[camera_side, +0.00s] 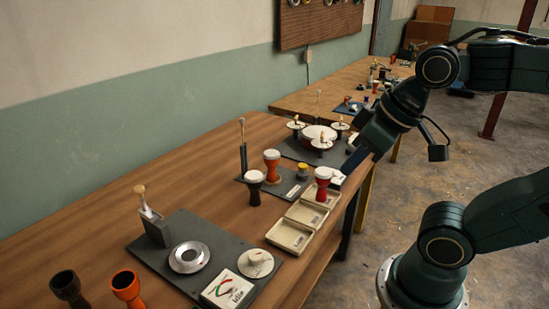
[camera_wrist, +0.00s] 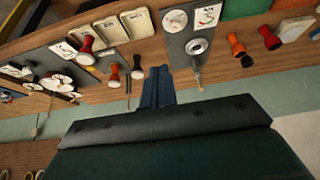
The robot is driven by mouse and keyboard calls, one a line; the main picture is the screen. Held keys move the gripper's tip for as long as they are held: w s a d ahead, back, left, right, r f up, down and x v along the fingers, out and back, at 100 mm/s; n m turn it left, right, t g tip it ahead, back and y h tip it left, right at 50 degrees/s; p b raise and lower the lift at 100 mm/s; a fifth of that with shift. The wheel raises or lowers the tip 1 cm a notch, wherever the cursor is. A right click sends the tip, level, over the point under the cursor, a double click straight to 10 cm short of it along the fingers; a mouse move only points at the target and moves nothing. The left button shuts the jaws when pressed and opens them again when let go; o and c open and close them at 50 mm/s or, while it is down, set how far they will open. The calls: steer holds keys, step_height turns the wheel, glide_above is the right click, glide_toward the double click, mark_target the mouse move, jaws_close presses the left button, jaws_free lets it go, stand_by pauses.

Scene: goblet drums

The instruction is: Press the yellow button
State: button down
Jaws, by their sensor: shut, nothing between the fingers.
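A small yellow-topped round piece (camera_side: 303,169), which looks like the yellow button, stands on a dark board (camera_side: 290,188) in the side view, beside the goblet drums.
Orange (camera_side: 271,167), black (camera_side: 254,189) and red (camera_side: 323,184) goblet drums stand near the yellow piece. Cream trays (camera_side: 288,237) line the table's right edge. A front board holds a metal ring (camera_side: 189,257) and a gauge card (camera_side: 227,290).

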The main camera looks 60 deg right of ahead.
steer(key=shift+w, duration=0.15)
stand_by(0.5)
steer(key=w+d+m, duration=0.3)
steer(key=w+d, duration=0.2)
steer(key=w, duration=0.6)
steer(key=m+t+h, duration=0.3)
steer(key=m+h, duration=0.1)
steer(key=m, duration=0.7)
glide_above(305, 167)
step_height(305, 167, down, 15)
steer(key=shift+w+d+f, duration=0.1)
steer(key=shift+d, duration=0.05)
steer(key=shift+f, duration=4.4)
